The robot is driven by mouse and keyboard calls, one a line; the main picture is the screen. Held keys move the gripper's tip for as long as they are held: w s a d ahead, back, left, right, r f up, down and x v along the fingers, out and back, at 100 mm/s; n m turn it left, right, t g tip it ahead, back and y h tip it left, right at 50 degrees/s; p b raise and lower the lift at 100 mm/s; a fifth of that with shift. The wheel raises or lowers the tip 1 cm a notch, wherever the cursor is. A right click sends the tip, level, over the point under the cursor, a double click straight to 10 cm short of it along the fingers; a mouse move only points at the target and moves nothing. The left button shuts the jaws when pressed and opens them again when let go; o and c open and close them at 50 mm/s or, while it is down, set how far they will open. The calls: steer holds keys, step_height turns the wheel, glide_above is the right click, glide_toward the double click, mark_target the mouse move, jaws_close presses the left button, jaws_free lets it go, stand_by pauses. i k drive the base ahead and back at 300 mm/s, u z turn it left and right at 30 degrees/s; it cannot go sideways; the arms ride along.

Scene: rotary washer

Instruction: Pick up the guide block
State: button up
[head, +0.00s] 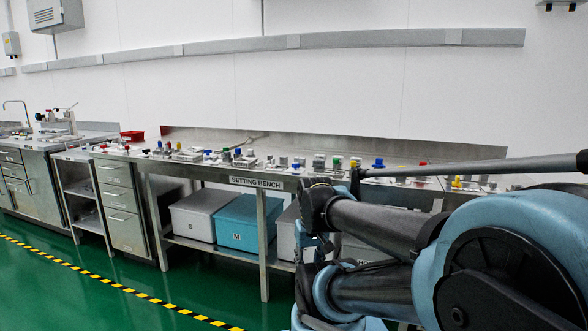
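The setting bench (258,181) is a long steel bench along the wall, with many small parts on its top. The parts are small and far off, in grey, blue, green, yellow, red and black. I cannot tell which of them is the guide block. My arm fills the lower right, with blue and dark links in front of the bench's right part. I cannot make out my gripper; it is hidden behind my arm links or out of frame.
Lidded boxes, one grey (201,216) and one blue-green (240,221), stand on the lower shelf. A sink counter (35,141) stands far left. Yellow-black tape (118,285) crosses the clear green floor.

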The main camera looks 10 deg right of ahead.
mark_target(320, 164)
steer(key=u, duration=1.9)
steer(key=k, duration=1.2)
steer(key=z, duration=1.7)
steer(key=i, duration=1)
